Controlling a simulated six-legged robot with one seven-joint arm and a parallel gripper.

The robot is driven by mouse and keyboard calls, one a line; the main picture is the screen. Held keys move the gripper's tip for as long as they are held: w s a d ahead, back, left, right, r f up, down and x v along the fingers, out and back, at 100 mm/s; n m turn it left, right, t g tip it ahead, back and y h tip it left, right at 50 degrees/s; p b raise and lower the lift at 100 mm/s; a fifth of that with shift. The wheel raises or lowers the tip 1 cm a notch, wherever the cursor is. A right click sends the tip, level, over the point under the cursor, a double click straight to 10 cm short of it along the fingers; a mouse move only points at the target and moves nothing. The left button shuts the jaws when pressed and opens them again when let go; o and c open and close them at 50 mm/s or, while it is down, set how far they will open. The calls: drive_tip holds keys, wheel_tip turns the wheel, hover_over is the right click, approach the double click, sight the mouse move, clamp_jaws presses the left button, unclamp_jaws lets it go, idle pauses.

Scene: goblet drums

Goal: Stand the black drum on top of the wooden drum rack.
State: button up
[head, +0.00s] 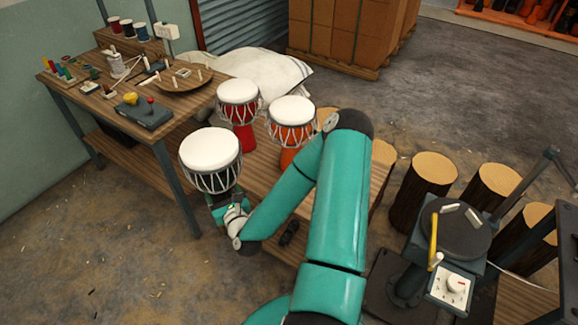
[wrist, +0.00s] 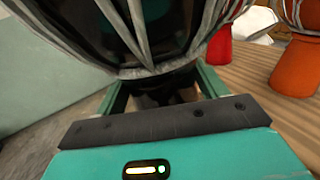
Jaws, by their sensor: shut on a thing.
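The black drum (head: 211,165) has a white head and pale cords and is upright in my gripper (head: 224,207). In the wrist view the black drum (wrist: 150,35) fills the top, and the fingers of my gripper (wrist: 162,95) close around its narrow dark waist. The wooden drum rack (head: 262,172) is a long plank-topped stand just right of the held drum. Its planks also show at right in the wrist view (wrist: 250,90). The black drum appears off the rack's left side; its exact height above the top is unclear. Its foot is mostly hidden.
A red drum (head: 238,105) and an orange drum (head: 291,125) stand on the rack's far part. A cluttered workbench (head: 95,105) is at left. Log stumps (head: 425,180) and a machine (head: 450,235) are at right. A small dark object (head: 289,233) lies near the rack's front.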

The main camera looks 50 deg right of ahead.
drive_tip(key=s+d+r+m+g+h, duration=0.1)
drive_tip(key=s+d+m+h, duration=0.1)
drive_tip(key=s+d, duration=0.3)
drive_tip(key=s+d+r+m+g+h, duration=0.1)
drive_tip(key=s+d+h, duration=0.15)
drive_tip(key=d, duration=0.55)
drive_tip(key=s+d+r+m+g+h, duration=0.25)
drive_tip(key=s+d, duration=0.25)
drive_tip(key=s, duration=0.3)
drive_tip(key=s+d+r+m+g+h, duration=0.1)
drive_tip(key=s+d+m+g+h, duration=0.15)
drive_tip(key=s+d, duration=0.4)
drive_tip(key=s+d+r+m+g+h, duration=0.15)
drive_tip(key=s+d+g, duration=0.25)
drive_tip(key=s, duration=0.6)
drive_tip(key=w+d+f, duration=0.9)
drive_tip(key=d+f, duration=0.1)
drive_tip(key=f, duration=0.3)
drive_tip(key=shift+w, duration=0.35)
drive_tip(key=shift+f, duration=0.1)
drive_tip(key=o, duration=1.8)
drive_tip(key=shift+a+f, duration=0.1)
drive_tip(key=shift+f, duration=0.1)
